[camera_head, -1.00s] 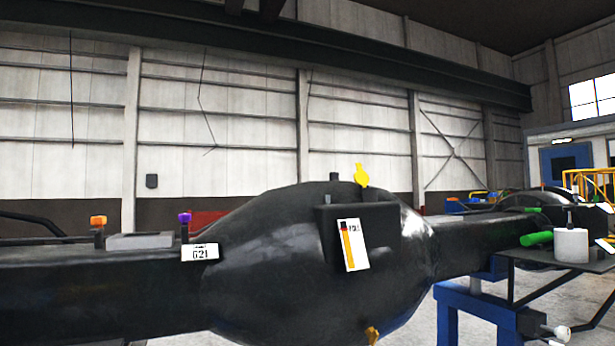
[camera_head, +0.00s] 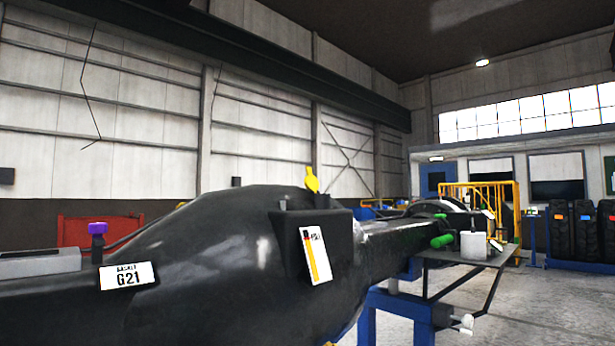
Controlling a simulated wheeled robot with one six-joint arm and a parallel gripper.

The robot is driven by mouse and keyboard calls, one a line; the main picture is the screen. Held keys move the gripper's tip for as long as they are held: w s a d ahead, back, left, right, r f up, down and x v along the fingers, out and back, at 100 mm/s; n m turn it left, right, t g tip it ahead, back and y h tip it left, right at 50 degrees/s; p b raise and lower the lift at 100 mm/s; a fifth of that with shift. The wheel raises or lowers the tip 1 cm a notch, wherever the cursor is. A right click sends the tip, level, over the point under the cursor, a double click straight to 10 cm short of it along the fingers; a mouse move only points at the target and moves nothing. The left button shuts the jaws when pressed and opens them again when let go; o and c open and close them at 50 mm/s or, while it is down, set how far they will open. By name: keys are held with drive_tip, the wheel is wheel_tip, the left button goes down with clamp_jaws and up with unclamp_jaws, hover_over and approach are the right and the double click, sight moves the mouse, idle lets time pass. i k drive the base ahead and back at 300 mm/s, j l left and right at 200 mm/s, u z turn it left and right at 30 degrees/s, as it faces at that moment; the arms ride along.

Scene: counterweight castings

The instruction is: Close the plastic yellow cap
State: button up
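A yellow cap (camera_head: 312,180) stands up at the top of a black box-shaped housing (camera_head: 286,240) on the big black casting (camera_head: 190,262). It looks raised and tilted slightly, so it appears open; the opening under it is hidden from this angle. A white tag with an orange-yellow strip (camera_head: 316,256) is on the housing's front face. My gripper is not in view.
A purple-capped fitting (camera_head: 97,230) and a white G21 label (camera_head: 128,276) are at left. A shelf (camera_head: 452,254) with a white cylinder (camera_head: 473,246) and green handle (camera_head: 442,241) juts out at right. Yellow railings (camera_head: 480,200) stand behind. Floor at lower right is clear.

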sight(311, 183)
drive_tip(key=i+l+u, duration=0.1)
drive_tip(key=i+l, duration=0.7)
drive_tip(key=i+l+u, duration=0.15)
drive_tip(key=i+l, duration=0.6)
drive_tip(key=l, duration=0.15)
